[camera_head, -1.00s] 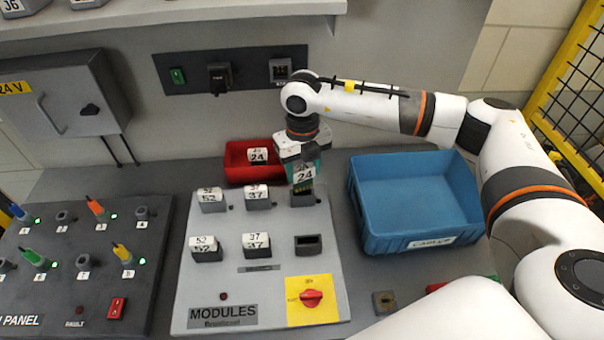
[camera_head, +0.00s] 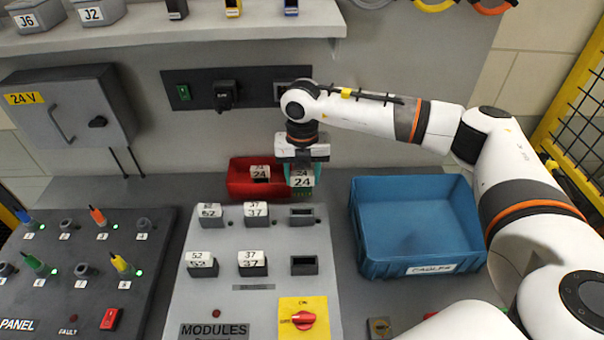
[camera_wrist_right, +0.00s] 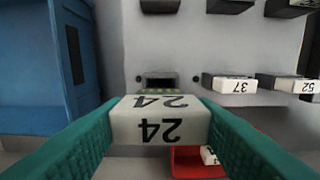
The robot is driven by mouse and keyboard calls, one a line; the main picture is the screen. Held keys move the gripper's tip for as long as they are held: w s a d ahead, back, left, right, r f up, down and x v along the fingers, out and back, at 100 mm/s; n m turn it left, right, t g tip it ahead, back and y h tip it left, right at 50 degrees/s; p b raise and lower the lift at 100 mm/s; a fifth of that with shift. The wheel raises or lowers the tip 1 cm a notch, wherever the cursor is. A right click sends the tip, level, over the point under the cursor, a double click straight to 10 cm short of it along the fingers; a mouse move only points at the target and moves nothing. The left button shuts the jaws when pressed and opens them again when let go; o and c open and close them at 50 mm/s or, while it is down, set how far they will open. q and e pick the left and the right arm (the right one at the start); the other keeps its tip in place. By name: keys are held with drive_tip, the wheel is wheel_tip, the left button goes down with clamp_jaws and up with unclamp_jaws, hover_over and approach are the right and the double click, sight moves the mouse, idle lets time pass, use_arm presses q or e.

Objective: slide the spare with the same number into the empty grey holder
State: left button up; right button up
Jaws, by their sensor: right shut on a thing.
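My right gripper (camera_head: 303,165) is shut on a white-topped module labelled 24 (camera_head: 302,181), whose greenish lower end shows in the head view. It holds the module above the panel's back edge, just behind the upper right grey holder (camera_head: 302,214), clear of it. That holder looks empty. In the wrist view, the held module (camera_wrist_right: 160,120) sits between the teal fingers, and the holder (camera_wrist_right: 160,82) shows beyond it. Another module labelled 24 (camera_head: 260,173) lies in the red bin (camera_head: 240,188). My left gripper is not in view.
A red knob on a yellow plate (camera_head: 304,318) is at the front right. An empty-looking blue bin (camera_head: 410,262) stands to the right.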

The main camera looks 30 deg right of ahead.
sight(302, 191)
wheel_tip(302, 191, down, 3)
drive_tip(key=shift+f+b, duration=0.15)
drive_tip(key=shift+b, duration=1.05)
drive_tip(key=shift+f+b, duration=0.8)
drive_tip(key=shift+f, duration=0.35)
drive_tip(key=shift+b, duration=0.4)
drive_tip(key=shift+f+b, duration=2)
drive_tip(key=shift+f, duration=0.6)
drive_tip(key=o, duration=1.1)
drive_tip(key=shift+r, duration=0.1)
